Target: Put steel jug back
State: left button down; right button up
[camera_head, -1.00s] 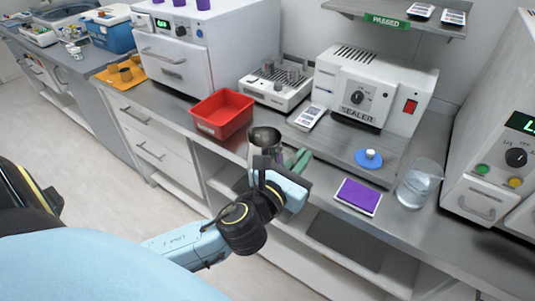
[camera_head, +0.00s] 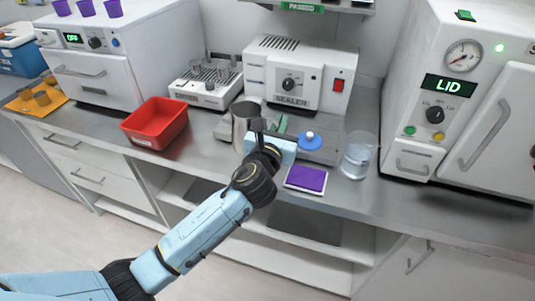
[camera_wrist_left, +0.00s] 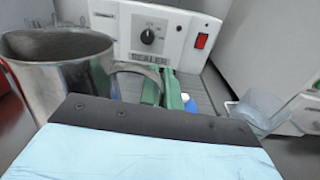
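The steel jug (camera_head: 241,122) is upright in front of the sealer's left side in the head view. In the left wrist view the jug (camera_wrist_left: 62,82) fills the left, with its open rim up and its handle pointing right. My left gripper (camera_head: 279,127) is at the jug's right side. Its green fingers (camera_wrist_left: 161,90) are close together around the handle in the wrist view. The jug's base is partly hidden, so I cannot tell whether it touches the counter. My right gripper is out of view.
The sealer (camera_head: 298,75) stands behind the jug. A red bin (camera_head: 156,123) is to the left. A blue-knobbed disc (camera_head: 310,141), a clear beaker (camera_head: 358,156) and a purple pad (camera_head: 306,179) are to the right. Bare counter (camera_head: 440,200) lies at the front right.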

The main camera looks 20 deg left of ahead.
pick_arm(q)
notch_tip(320, 180, down, 7)
jog(key=b, duration=0.3)
jog(key=shift+r, duration=0.1)
jog(key=c, duration=2)
grip_release()
jog(key=shift+f, duration=0.3)
jog(key=o, duration=0.4)
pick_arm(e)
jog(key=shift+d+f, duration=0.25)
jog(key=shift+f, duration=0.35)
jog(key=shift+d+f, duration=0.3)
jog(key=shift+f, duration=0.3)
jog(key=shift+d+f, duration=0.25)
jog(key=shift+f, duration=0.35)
